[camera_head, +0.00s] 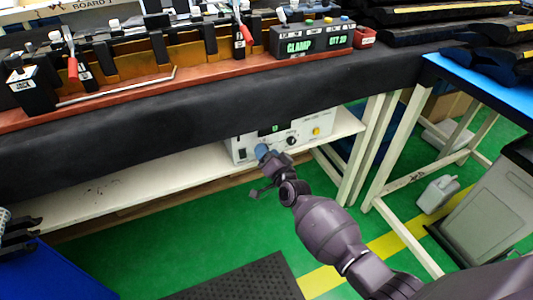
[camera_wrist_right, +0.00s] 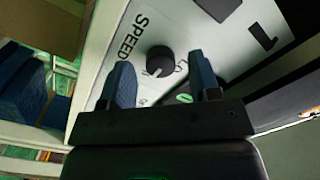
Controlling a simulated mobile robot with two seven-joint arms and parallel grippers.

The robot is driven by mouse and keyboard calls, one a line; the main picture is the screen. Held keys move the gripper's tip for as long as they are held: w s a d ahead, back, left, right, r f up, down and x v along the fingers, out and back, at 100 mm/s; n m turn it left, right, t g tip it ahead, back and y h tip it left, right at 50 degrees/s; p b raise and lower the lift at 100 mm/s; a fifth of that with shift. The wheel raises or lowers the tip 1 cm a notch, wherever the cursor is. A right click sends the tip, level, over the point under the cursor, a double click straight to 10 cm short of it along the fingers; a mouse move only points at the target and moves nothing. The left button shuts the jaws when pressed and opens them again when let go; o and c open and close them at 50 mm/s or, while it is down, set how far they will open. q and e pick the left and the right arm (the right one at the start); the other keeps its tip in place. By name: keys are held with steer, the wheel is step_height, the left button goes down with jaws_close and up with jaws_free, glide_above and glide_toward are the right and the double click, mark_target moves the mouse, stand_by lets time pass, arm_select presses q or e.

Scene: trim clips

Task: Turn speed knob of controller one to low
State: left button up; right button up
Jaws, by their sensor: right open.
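The white controller (camera_head: 282,137) stands on the shelf under the bench, with a small display, a black knob and a yellow button on its front. In the right wrist view, a round black knob (camera_wrist_right: 160,60) with a pale pointer line sits on the pale panel (camera_wrist_right: 190,35), beside the word SPEED. My right gripper (camera_head: 262,151) is at the controller's front, covering part of it. In the wrist view its blue fingers (camera_wrist_right: 162,84) are apart on either side of the knob, with a visible gap to each. Whether they reach its depth is unclear.
The bench's dark front edge (camera_head: 190,128) overhangs the white shelf (camera_head: 120,193). White legs (camera_head: 368,150) stand right of the controller. A grey bin (camera_head: 490,210) and a pale jug (camera_head: 438,194) are farther right. Green floor is open in front, with a dark mat (camera_head: 240,285).

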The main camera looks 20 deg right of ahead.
arm_select(q)
steer(key=shift+s, duration=0.1)
arm_select(e)
steer(key=shift+w, duration=0.15)
steer(key=c, duration=0.9)
arm_select(q)
steer(key=shift+f, duration=0.1)
arm_select(e)
steer(key=shift+r+n, duration=0.1)
steer(key=shift+n, duration=0.2)
steer(key=n+p, duration=0.3)
steer(key=n, duration=1.1)
steer(key=shift+a+n+h, duration=0.1)
steer(key=shift+n+h, duration=0.2)
steer(key=shift+n, duration=0.1)
arm_select(q)
steer(key=shift+s+a+n, duration=0.35)
steer(key=shift+s+n, duration=0.05)
steer(key=shift+s, duration=0.2)
arm_select(e)
steer(key=shift+n, duration=1)
steer(key=shift+c, duration=0.2)
arm_select(q)
steer(key=shift+r, duration=0.2)
